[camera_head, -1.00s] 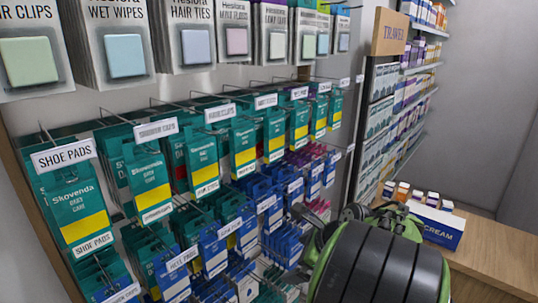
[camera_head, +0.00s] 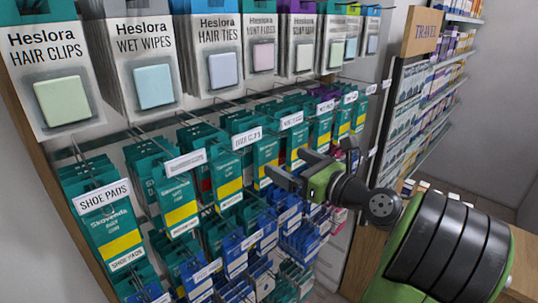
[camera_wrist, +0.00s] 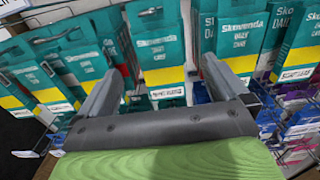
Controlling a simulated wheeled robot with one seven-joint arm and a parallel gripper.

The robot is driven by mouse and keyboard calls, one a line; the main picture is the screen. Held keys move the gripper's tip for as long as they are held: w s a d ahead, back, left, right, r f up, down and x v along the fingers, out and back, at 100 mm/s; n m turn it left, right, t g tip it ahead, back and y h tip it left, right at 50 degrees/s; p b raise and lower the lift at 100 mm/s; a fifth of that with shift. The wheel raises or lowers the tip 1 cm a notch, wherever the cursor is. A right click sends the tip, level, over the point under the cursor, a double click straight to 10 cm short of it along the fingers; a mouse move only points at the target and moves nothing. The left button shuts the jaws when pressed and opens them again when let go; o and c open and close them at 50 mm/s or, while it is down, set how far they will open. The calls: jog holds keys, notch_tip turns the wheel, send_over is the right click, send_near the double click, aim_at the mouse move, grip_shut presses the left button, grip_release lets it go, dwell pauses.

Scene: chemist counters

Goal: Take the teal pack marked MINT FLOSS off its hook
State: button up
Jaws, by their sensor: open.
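Teal Skovenda packs with yellow bands hang in a row on hooks in the head view. The nearest, marked SHOE PADS (camera_head: 108,225), is at the left; the names on the farther packs are too small or blurred to read, so I cannot tell which is MINT FLOSS. My gripper (camera_head: 287,167) is open in front of the middle of this row, its fingers towards the packs. In the wrist view, one teal pack (camera_wrist: 163,50) shows between the fingertips of my gripper (camera_wrist: 160,72), its lower label blurred. I cannot tell if the fingers touch it.
White Heslora cards, such as HAIR CLIPS (camera_head: 62,95), hang above the teal row. Blue packs (camera_head: 235,250) hang below it. Wire hooks with label holders stick out between rows. A TRAVEL shelf (camera_head: 422,32) stands at the right.

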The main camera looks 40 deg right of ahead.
aim_at(269, 151)
jog(key=w, duration=0.8)
jog(key=shift+w+a+p, duration=0.15)
jog(key=shift+p, duration=0.2)
jog(key=shift+c, duration=0.5)
jog(key=shift+r, duration=0.15)
jog(key=c, duration=0.9)
